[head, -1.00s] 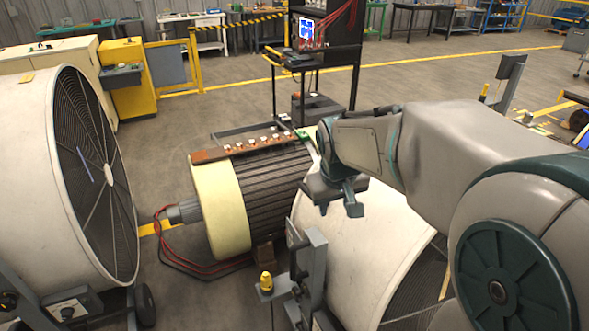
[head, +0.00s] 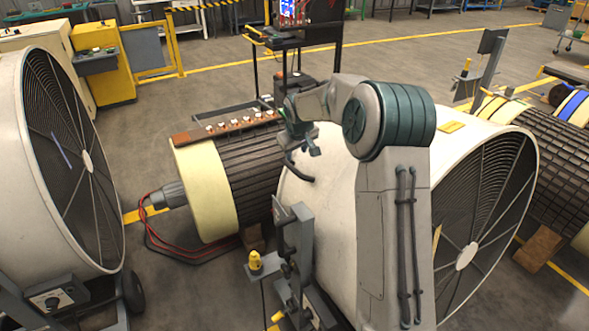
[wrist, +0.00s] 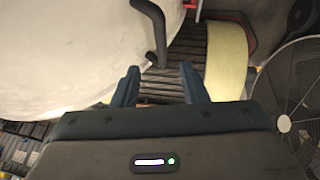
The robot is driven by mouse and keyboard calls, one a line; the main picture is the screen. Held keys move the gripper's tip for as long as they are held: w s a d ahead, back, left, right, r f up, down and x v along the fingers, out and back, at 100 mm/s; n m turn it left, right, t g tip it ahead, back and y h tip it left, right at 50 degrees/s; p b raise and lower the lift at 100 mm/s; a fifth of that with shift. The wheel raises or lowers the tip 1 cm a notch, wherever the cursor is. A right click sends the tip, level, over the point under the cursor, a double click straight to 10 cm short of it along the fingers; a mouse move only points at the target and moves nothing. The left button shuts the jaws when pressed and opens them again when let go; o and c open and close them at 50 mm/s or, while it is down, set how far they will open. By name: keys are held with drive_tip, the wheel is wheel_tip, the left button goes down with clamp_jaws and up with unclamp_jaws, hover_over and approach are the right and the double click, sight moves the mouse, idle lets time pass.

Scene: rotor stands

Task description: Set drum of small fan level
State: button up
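The white fan drum (head: 330,190) under my arm, which I take to be the small fan, stands in the middle of the head view with its grille (head: 480,235) facing right. I cannot tell how far it is off level. A dark bent handle (head: 298,168) sticks out of the drum's left end; the wrist view shows this handle (wrist: 156,30) just beyond my fingertips. My gripper (head: 302,146) is over that end. My arm hides part of the drum.
Another white fan (head: 28,150) stands at the left edge. A ribbed motor (head: 245,165) with a cream end lies left of the drum. A grey post with a clamp (head: 298,235) stands before the drum, beside a yellow-capped post (head: 255,262). A ribbed rotor (head: 560,150) lies right.

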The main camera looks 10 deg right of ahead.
sight(295, 169)
drive_tip(key=x, duration=1.1)
drive_tip(key=shift+w+f, duration=0.15)
drive_tip(key=shift+f, duration=0.2)
drive_tip(key=shift+c, duration=0.3)
clamp_jaws()
